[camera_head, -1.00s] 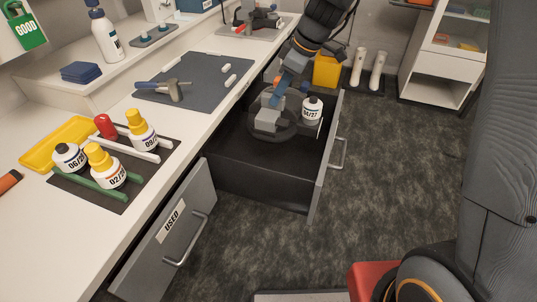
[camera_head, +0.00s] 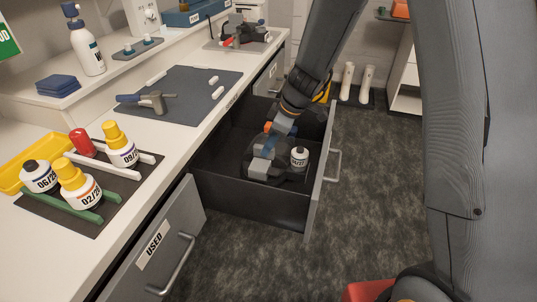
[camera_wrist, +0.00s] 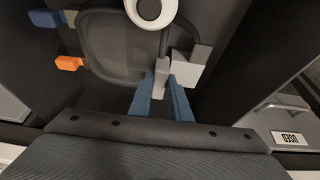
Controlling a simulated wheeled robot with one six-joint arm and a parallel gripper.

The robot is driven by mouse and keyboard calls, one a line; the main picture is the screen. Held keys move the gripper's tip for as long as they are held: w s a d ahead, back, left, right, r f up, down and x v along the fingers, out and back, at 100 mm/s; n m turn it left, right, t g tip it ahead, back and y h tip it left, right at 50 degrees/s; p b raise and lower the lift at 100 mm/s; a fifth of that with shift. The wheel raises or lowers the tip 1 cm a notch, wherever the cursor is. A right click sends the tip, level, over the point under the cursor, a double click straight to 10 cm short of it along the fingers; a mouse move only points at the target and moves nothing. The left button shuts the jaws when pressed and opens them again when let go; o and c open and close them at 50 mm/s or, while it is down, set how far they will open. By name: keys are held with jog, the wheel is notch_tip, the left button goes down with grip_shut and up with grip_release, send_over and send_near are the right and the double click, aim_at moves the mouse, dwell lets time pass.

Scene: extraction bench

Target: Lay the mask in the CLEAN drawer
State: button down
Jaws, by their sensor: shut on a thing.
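My gripper (camera_head: 274,143) reaches down into an open dark drawer (camera_head: 240,196). Its two blue fingers, clear in the wrist view (camera_wrist: 160,98), are shut on a light grey tab of the mask. The mask (camera_head: 262,168) is dark and rounded with grey blocks; its body shows in the wrist view (camera_wrist: 112,48) with orange and blue tabs at left.
A nearer drawer (camera_head: 170,240) labelled USED stands partly open. The bench (camera_head: 110,200) above holds bottles in a rack (camera_head: 70,200), a grey mat (camera_head: 185,95) with a tool, and a yellow tray (camera_head: 35,150). The floor right of the drawers is clear.

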jog(key=shift+f, duration=1.9)
jog(key=c, duration=1.6)
grip_release()
jog(key=shift+c, duration=0.2)
jog(key=b+v, duration=0.1)
jog(key=v, duration=1.1)
jog(key=s+d+m+h, duration=0.1)
jog(key=s+d+m, duration=0.3)
jog(key=s, duration=0.3)
jog(key=s+d+m+g+h, duration=0.1)
jog(key=s+d+m+h, duration=0.1)
jog(key=s+d+m, duration=0.2)
jog(key=s+d+m+h, duration=0.1)
jog(key=s+d+m, duration=0.3)
jog(key=s, duration=0.6)
jog(key=m, duration=0.2)
jog(key=shift+s+d+r+m+g, duration=0.2)
jog(key=shift+s+r+m+g, duration=0.1)
jog(key=shift+s+r, duration=0.05)
